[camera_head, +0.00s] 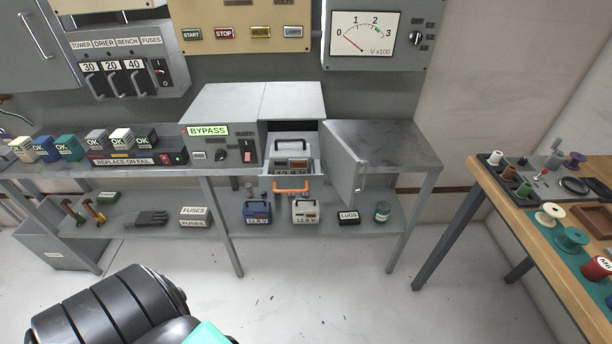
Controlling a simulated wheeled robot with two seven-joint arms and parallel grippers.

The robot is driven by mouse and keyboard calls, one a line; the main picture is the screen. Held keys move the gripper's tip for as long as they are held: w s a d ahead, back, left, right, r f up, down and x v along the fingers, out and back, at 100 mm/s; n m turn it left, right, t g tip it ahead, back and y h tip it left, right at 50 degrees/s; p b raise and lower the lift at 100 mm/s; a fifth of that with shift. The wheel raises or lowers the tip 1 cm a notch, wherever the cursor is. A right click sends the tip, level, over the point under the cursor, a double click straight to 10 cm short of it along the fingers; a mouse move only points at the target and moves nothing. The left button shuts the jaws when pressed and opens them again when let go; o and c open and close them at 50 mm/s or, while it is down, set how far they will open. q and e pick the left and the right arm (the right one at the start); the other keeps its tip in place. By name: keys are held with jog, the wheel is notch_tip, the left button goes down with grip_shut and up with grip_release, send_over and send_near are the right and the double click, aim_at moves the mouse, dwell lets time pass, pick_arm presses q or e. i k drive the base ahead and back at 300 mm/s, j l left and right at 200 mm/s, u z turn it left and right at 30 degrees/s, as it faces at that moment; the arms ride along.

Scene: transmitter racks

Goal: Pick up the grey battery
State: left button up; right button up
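A grey battery (292,163) with a grey carry handle on top sits in a pulled-out tray of the open cabinet (226,120) on the bench. The tray has an orange handle (291,184) at its front. The cabinet door (343,163) stands open to the right of the battery. On the lower shelf stand a blue battery (257,213) and a pale, whitish-grey battery (305,211), both with readouts that are too small to read surely. Neither of my grippers shows; only a dark arm part of mine is at the bottom left.
The steel bench (392,146) is clear right of the door. A LUGS box (348,218) and a teal tin (382,211) stand on the lower shelf. A wooden table (545,235) with spools is at the right. The floor between is free.

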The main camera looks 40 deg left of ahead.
aim_at(280, 156)
jog(key=u, duration=1.25)
